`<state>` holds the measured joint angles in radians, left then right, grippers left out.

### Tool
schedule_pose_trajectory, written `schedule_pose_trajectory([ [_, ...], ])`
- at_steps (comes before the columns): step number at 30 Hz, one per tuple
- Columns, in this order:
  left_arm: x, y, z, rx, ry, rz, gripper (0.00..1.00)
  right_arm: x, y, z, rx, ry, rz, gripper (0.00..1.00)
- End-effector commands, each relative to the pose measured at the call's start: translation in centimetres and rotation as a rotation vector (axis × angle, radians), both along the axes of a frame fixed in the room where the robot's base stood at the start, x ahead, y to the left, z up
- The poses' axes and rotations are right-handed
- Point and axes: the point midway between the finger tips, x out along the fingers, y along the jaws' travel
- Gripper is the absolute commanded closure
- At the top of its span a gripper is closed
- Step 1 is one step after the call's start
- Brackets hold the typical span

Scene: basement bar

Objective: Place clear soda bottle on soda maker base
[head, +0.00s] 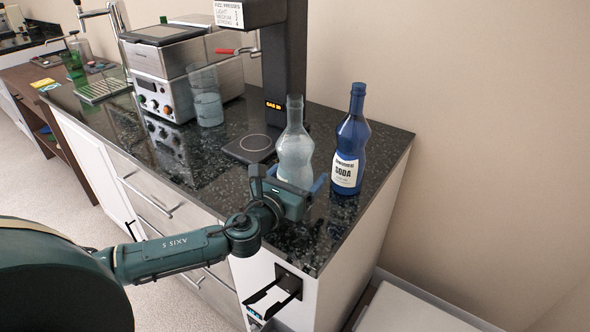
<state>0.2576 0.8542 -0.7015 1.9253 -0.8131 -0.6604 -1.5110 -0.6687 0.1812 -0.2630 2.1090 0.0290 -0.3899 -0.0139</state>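The clear soda bottle (294,148) stands upright near the right end of the dark counter. My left gripper (295,179) is low at the bottle's near side, with its blue fingers on either side of the lower body. The fingers look spread, with small gaps beside the bottle; the bottle's bottom is partly hidden by the gripper. The soda maker (284,70) has a black column and a lit orange label. Its flat base (249,149) with a ring mark lies left of the bottle and is empty. My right gripper is not in view.
A blue soda bottle (351,140) stands close to the right of the clear one. A tall glass (206,95) and a silver coffee machine (165,80) are to the left. The black stone counter (205,160) is bare in front of the base. A black bracket (289,280) sticks out from the cabinet end.

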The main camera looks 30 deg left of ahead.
Motion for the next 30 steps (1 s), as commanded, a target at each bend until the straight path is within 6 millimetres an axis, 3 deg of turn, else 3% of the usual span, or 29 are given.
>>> schedule_pose_trajectory([
  [25, -0.03, 0.01, -0.01, 0.0, 0.0, 0.0, 0.89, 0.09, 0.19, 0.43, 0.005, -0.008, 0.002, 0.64],
  [30, 0.05, 0.03, 0.42, 0.0, -0.009, 0.001, 0.91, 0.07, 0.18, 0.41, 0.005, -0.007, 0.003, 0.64],
])
